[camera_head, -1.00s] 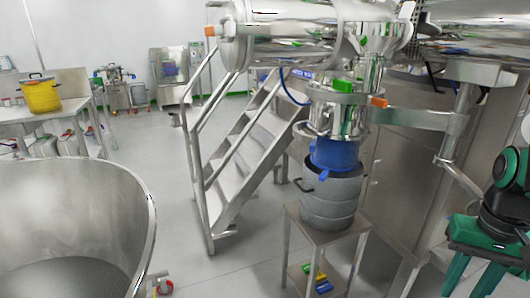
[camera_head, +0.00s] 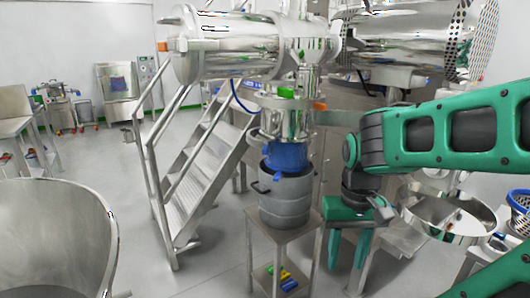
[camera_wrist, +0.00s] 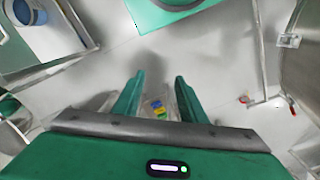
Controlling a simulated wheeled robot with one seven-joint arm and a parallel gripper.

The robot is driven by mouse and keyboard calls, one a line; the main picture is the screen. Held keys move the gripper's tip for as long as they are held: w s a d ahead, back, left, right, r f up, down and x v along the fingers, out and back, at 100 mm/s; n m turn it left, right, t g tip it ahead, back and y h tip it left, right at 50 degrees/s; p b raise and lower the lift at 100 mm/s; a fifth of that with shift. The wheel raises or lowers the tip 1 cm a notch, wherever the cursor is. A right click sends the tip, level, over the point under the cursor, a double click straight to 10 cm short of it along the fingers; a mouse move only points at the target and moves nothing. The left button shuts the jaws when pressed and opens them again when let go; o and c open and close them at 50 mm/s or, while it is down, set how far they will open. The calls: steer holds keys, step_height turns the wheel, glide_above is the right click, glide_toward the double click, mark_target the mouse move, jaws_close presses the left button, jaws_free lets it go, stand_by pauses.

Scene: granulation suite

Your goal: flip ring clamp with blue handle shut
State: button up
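A small blue handle (camera_head: 277,176) juts from the front of the collar under a blue sleeve (camera_head: 288,156), at the top of a grey drum (camera_head: 285,203). The ring clamp itself is too small to make out, and I cannot tell how far it is open. My gripper (camera_head: 347,272) hangs to the right of the drum, pointing down and apart from it. Its two green fingers are spread, with nothing between them, as the wrist view (camera_wrist: 160,78) also shows. The blue handle is not recognisable in the wrist view.
The drum stands on a steel table (camera_head: 285,240); its lower shelf holds coloured pieces (camera_head: 283,277). Green (camera_head: 286,93) and orange (camera_head: 320,106) handles sit on the steel column above. Steel stairs (camera_head: 195,185) stand left, a large bowl (camera_head: 60,235) front left, a round sieve (camera_head: 448,212) right.

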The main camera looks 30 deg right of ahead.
steer(key=w+d+f+n+h, duration=0.2)
steer(key=w+d+h, duration=0.45)
steer(key=w, duration=0.75)
steer(key=n+t+h, duration=0.4)
steer(key=n+h, duration=0.2)
steer(key=h, duration=0.1)
glide_toward(265, 150)
steer(key=s+d+f, duration=0.9)
steer(key=d, duration=0.1)
steer(key=w+a+r+n+t+h, duration=0.2)
steer(key=w+a+r+n+t, duration=0.25)
steer(key=w+a, duration=0.4)
steer(key=shift+t, duration=0.35)
steer(key=x, duration=1)
steer(key=shift+w+d+r, duration=0.1)
steer(key=shift+w+d, duration=0.1)
steer(key=shift+d, duration=0.05)
jaws_close()
